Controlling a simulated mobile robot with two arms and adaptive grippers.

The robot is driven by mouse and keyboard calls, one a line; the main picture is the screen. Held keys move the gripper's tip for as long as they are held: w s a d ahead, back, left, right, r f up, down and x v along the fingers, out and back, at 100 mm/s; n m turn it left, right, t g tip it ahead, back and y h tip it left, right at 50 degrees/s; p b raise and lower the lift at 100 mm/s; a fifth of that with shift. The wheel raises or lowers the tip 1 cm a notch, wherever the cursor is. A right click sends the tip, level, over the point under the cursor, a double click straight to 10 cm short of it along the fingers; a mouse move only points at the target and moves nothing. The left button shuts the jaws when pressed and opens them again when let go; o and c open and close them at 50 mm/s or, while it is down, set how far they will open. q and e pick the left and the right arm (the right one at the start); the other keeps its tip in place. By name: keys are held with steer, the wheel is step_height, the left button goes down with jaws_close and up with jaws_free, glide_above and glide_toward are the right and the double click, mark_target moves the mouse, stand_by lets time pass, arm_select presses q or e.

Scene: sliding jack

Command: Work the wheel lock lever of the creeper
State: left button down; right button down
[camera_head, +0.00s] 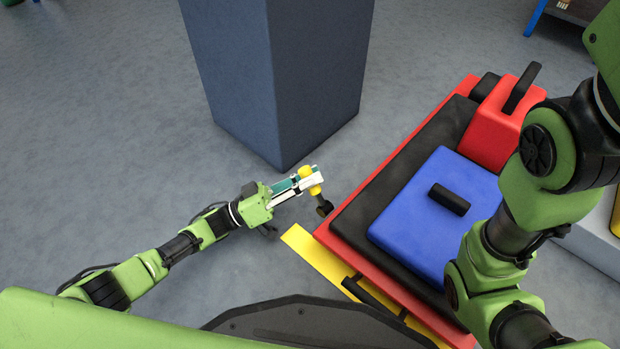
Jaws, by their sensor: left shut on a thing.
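The creeper is a low red board (336,237) with a black pad (360,215) on top, at the right of centre. The wheel lock lever (311,189) has a yellow handle above a black lower part, at the creeper's left corner. My left gripper (307,180) reaches in from the left and is shut on the yellow handle of the lever. Its fingers hide part of the handle. My right arm crosses the right side of the picture in front of the creeper, and its gripper is out of view.
A blue block (420,215) with a black handle and a red block (495,135) lie on the creeper. A tall dark blue pillar (280,80) stands just behind my left gripper. A yellow strip (320,258) borders the creeper's near side. Grey floor at left is clear.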

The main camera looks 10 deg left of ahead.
arm_select(q)
steer(key=shift+f, duration=0.1)
steer(key=c, duration=1.8)
jaws_free()
steer(key=s+a, duration=0.2)
steer(key=a, duration=0.2)
steer(key=s+a, duration=0.2)
steer(key=a, duration=0.2)
steer(key=s+a+f, duration=0.1)
steer(key=s+a, duration=0.2)
steer(key=a, duration=0.2)
steer(key=shift+a, duration=0.1)
